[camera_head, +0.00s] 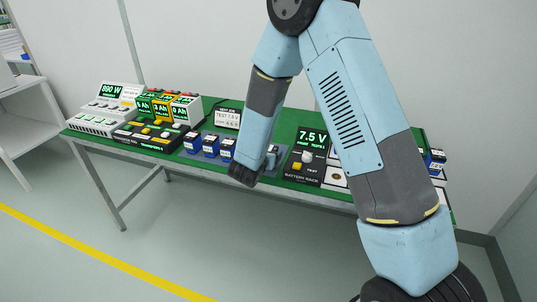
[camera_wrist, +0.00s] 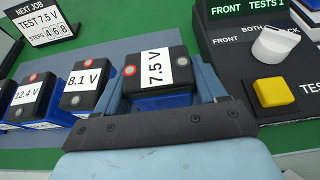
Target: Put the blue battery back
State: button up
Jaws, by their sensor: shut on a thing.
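A blue battery with a black top and a 7.5 V label (camera_wrist: 155,70) is between the two fingers of my gripper (camera_wrist: 162,88) in the wrist view. The gripper is shut on it. Its red terminal is at the left and its grey one at the right. I cannot tell whether its base touches the grey strip. Left of it stand an 8.1 V battery (camera_wrist: 82,82) and a 12.4 V battery (camera_wrist: 27,98), also blue with black tops. In the head view my gripper (camera_head: 271,160) is partly hidden by my wrist, left of the battery rack (camera_head: 304,168).
The rack has a white knob, a yellow button (camera_wrist: 271,93) and a 7.5 V display (camera_head: 312,138). A sign (camera_wrist: 47,24) reads TEST 7.5 V, steps 4 6 8. Chargers (camera_head: 168,107) stand at the left; another blue battery (camera_head: 436,161) is at the far right.

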jog(key=shift+f, duration=0.5)
jog(key=o, duration=1.5)
jog(key=shift+s, duration=0.15)
jog(key=v, duration=1.3)
jog(key=shift+s, duration=0.2)
